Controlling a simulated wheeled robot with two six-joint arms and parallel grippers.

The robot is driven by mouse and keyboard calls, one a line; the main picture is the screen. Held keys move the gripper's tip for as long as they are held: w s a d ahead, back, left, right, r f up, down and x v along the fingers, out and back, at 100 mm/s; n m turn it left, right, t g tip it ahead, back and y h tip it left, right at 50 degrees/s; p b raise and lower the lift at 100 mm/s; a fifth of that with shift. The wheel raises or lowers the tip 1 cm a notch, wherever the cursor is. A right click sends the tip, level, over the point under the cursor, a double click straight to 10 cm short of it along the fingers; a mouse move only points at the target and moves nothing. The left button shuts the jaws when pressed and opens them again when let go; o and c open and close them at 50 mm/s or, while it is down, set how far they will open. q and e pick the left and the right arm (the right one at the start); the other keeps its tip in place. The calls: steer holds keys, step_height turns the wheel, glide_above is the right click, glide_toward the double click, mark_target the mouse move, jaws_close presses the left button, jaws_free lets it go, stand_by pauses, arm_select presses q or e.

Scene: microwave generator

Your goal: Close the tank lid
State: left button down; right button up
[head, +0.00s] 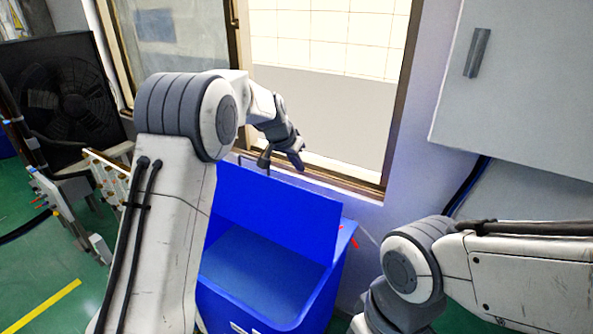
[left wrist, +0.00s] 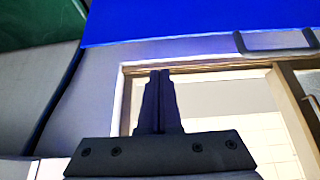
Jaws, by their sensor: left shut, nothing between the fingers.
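The blue tank (head: 340,275) stands on the floor in the lower middle of the head view, its inside showing. Its blue lid (head: 275,212) is raised, standing steeply at the back by the window. In the left wrist view the lid (left wrist: 200,20) fills the top, with a dark handle (left wrist: 275,41) at its edge. My left gripper (head: 298,160) is shut and empty, above the lid's top edge on the window side. Its closed fingers (left wrist: 160,75) point toward the lid in the left wrist view, and contact is not visible. My right gripper is out of view.
A window (head: 330,110) with a brown frame is behind the tank. A grey wall cabinet (head: 530,90) hangs at the right. A black fan (head: 70,95) and a rack of equipment (head: 105,175) stand at the left. Green floor shows at lower left.

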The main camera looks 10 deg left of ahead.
arm_select(q)
steer(key=w+f+p, duration=0.5)
steer(key=w+f, duration=0.2)
steer(key=f, duration=0.2)
steer(key=s, duration=0.1)
steer(key=s+a+p, duration=0.1)
steer(key=s+r, duration=0.1)
steer(key=s, duration=0.1)
steer(key=shift+a, duration=0.2)
